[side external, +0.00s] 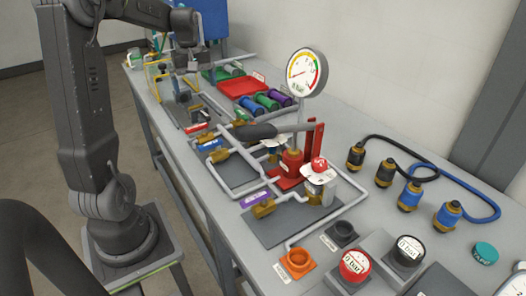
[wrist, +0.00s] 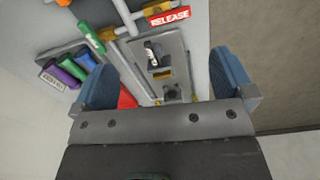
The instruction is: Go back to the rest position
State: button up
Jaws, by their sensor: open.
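My gripper (wrist: 168,85) shows in the wrist view with its two blue fingers wide apart and nothing between them. In the side external view the end of my arm (side external: 190,62) is raised above the far part of the bench, and its fingers are too small to make out there. Below the gripper lies a grey plate (wrist: 172,48) with a small dark block on it. A red RELEASE label (wrist: 169,16) lies just beyond the plate.
A pressure gauge (side external: 302,72) stands tall behind the grey pipes. A red tray (side external: 243,88) and several coloured cylinders (side external: 266,101) sit at the back. Hoses with brass fittings (side external: 409,196) lie at the right. The air around my gripper looks clear.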

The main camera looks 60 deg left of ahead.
jog(key=d+r+m+t, duration=0.35)
jog(key=d+m, duration=0.55)
jog(key=d, duration=1.1)
jog(key=s+d+m+t, duration=0.2)
jog(key=s+d+m, duration=0.5)
jog(key=d, duration=0.5)
jog(key=shift+s+d+f+m, duration=0.2)
jog(key=shift+s+f+m, duration=0.2)
jog(key=shift+s, duration=0.7)
